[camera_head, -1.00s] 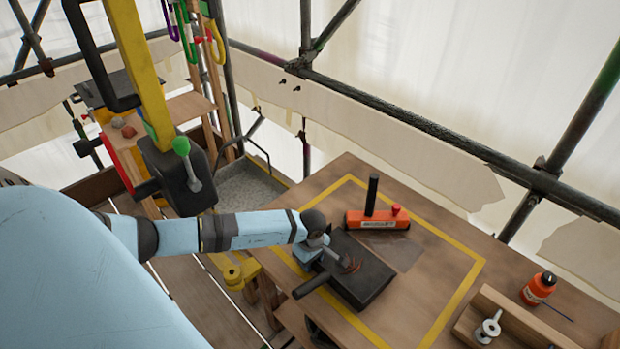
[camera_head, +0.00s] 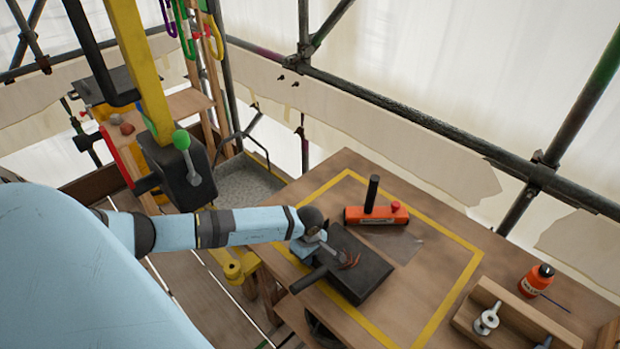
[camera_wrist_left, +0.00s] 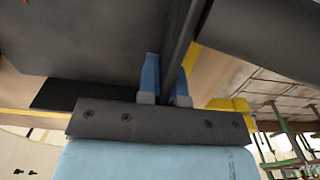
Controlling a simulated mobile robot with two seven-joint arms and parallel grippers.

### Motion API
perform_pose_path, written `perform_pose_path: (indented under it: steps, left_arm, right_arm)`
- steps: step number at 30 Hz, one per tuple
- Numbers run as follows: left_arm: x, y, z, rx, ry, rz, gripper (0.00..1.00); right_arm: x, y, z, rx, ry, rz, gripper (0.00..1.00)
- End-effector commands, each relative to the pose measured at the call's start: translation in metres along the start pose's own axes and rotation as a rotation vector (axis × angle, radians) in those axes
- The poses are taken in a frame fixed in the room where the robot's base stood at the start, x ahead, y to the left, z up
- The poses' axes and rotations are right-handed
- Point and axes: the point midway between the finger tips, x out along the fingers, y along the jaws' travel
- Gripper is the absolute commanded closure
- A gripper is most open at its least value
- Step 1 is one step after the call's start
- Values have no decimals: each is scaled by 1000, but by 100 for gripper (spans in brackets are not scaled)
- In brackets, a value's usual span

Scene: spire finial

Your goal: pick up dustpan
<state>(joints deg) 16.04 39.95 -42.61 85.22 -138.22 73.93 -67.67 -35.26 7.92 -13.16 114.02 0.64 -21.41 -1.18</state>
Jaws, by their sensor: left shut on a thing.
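My left gripper (camera_head: 324,258) reaches in from the left at the handle end of the pan. In the left wrist view, the two blue fingers (camera_wrist_left: 165,85) are shut on a dark bar that looks like the dustpan's handle (camera_wrist_left: 184,45). The wide dark pan (camera_wrist_left: 90,40) fills the upper part of that view. I cannot tell whether the pan touches the bench. My right gripper is not in view.
An orange tool with a black upright handle (camera_head: 377,214) stands just behind the dustpan, beside a flat grey plate (camera_head: 400,246). An orange bottle (camera_head: 536,281) and a wooden holder (camera_head: 500,318) with metal parts are at the right. Scaffold poles (camera_head: 440,128) run behind the bench.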

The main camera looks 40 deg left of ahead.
Motion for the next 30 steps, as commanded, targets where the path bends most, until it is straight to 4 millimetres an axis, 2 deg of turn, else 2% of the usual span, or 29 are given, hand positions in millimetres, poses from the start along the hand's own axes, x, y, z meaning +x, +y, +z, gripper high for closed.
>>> perform_pose_path:
  steps: [11, 12, 15, 16, 25, 30]
  left_arm:
    - [0, -1, -4, -1, -1, -1, 100]
    - [0, -1, -3, -1, -1, -1, 89]
    - [1, -1, -4, -1, 0, -2, 66]
    - [1, -1, -4, -1, 0, -2, 64]
    - [-3, -1, -4, -1, 0, -2, 64]
    - [-28, 0, -4, 0, 2, 0, 64]
  right_arm:
    - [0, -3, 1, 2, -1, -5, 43]
    - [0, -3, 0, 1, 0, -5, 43]
    - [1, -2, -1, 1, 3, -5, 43]
    - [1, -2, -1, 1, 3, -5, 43]
    - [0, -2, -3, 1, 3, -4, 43]
    - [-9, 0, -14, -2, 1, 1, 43]
